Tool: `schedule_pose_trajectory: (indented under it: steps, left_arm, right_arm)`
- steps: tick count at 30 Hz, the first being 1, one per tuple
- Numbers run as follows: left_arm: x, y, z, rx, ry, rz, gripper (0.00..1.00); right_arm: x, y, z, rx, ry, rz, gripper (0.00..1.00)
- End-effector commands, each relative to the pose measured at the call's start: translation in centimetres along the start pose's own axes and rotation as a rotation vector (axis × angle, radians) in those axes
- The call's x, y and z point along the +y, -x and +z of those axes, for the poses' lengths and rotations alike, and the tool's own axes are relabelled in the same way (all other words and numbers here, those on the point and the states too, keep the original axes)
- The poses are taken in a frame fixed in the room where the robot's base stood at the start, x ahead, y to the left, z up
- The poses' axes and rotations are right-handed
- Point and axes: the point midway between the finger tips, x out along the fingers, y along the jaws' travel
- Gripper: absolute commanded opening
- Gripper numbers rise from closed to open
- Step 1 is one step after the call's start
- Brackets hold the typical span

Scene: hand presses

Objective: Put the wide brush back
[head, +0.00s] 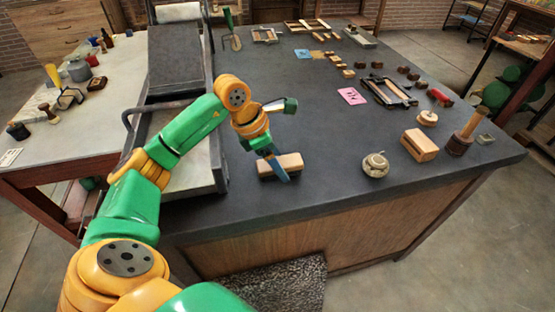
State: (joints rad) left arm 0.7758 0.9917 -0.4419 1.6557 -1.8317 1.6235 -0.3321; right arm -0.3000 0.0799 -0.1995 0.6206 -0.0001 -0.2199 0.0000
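A long, pale wooden block, which looks like the wide brush (292,162), is on the dark bench top near its front edge. Its underside and any bristles are too small to tell. My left gripper (279,172) points down at this block, with a blue finger crossing in front of its near side. The other finger is hidden, so I cannot tell whether the gripper is closed on the block or open around it. The block seems to be at or just above the bench surface. My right gripper is out of view.
A press bed (203,160) stands left of my gripper. To the right are a round pale pot (375,165), a wooden block (420,146) and a mallet-like tool (465,135). Small blocks and a pink card (352,96) lie farther back. The bench (325,130) between is clear.

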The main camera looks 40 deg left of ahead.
Motion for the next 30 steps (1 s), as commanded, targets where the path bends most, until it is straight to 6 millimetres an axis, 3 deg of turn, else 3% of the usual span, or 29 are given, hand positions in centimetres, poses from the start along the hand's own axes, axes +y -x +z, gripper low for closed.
schedule_pose_trajectory:
  steps: [8,18,21,30]
  left_arm:
    - [0.1,1.1,0.1,-0.002,0.0,0.004,0.84]
    - [0.1,9.9,0.2,-0.005,-0.001,0.004,0.84]
    - [0.1,11.5,0.2,-0.002,0.0,0.003,0.84]
    - [0.0,12.3,0.1,0.001,-0.001,-0.001,0.84]
  right_arm:
    - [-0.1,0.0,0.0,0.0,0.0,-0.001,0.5]
    - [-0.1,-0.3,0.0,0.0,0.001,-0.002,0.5]
    - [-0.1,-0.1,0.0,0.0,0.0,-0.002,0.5]
    - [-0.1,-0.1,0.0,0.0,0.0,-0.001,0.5]
